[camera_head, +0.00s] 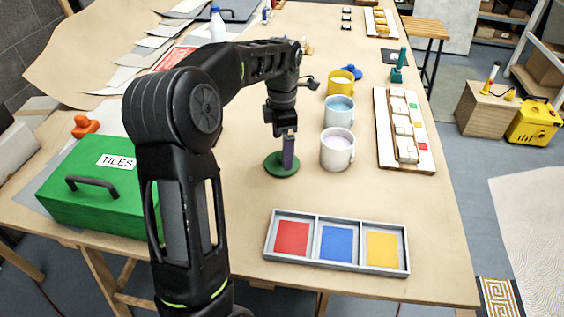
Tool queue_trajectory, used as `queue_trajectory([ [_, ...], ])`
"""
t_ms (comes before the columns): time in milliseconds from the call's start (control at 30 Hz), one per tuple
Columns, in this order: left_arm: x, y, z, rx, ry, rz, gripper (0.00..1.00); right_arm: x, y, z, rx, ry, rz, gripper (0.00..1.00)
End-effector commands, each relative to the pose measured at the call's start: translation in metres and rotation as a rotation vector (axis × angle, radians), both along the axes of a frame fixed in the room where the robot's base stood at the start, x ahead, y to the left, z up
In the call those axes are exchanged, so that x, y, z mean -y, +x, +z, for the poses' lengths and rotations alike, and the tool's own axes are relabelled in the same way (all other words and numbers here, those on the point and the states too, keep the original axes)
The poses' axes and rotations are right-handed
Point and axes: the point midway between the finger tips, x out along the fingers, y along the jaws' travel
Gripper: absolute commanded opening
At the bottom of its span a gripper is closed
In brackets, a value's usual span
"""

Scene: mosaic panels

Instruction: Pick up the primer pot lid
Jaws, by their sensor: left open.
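A round green disc (275,170) lies flat on the table, left of the white pot (337,155); it may be a lid. A purplish upright piece stands over it, and I cannot tell whether it is a knob or part of my gripper. My left gripper (289,150) points down right above the disc, its jaws open, hiding part of it. The white pot is uncovered and holds pale lavender stuff. A small blue lid-like piece (351,72) lies beside the yellow pot (339,87). No label tells which is the primer pot. My right gripper is not in view.
A pot with blue contents (339,114) stands behind the white one. A tray (270,251) with red, blue and yellow squares lies in front. A green TILES box (95,190) stands left, a wooden board (384,140) right. The table between disc and tray is clear.

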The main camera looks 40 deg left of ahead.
Motion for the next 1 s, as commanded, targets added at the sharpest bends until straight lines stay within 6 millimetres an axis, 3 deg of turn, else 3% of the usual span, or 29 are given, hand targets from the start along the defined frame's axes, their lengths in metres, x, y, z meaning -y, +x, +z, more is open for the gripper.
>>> queue_trajectory([
  [333, -0.002, 0.001, -0.043, -0.002, -0.001, 0.001, 1.00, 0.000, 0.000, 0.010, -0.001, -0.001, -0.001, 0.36],
  [933, -0.001, 0.001, -0.045, -0.001, -0.001, 0.000, 1.00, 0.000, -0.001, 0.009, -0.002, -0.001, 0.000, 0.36],
  [1000, -0.001, 0.001, -0.045, -0.001, -0.001, 0.000, 0.96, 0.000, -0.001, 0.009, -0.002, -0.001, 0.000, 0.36],
])
